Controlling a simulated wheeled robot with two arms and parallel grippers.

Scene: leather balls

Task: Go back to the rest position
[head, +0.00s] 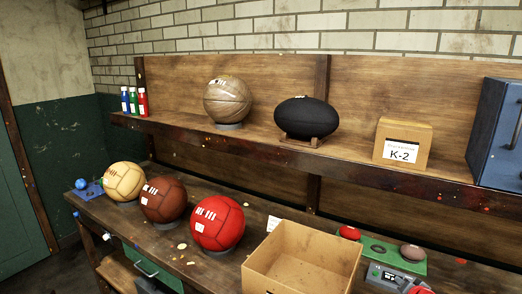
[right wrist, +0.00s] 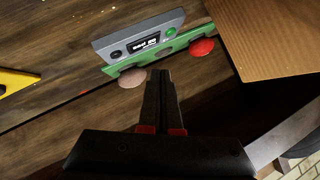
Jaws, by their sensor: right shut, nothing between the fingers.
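My right gripper (right wrist: 160,76) shows in the right wrist view, with its two dark fingers together and nothing between them. Its fingertips are close in the picture to a green tray (right wrist: 150,58) and a brownish disc (right wrist: 132,78), with no grip on either. I cannot make out the right gripper clearly in the head view. My left gripper is not in view. Three leather balls, tan (head: 123,182), brown (head: 163,200) and red (head: 217,223), sit in a row on the bench.
An open cardboard box (head: 297,275) stands on the bench, right of the red ball. Right of it are the green tray (head: 378,248) and a grey device (head: 393,279). The upper shelf (head: 262,143) holds an old ball (head: 228,99), a black oval ball (head: 305,117) and a K-2 box (head: 403,136).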

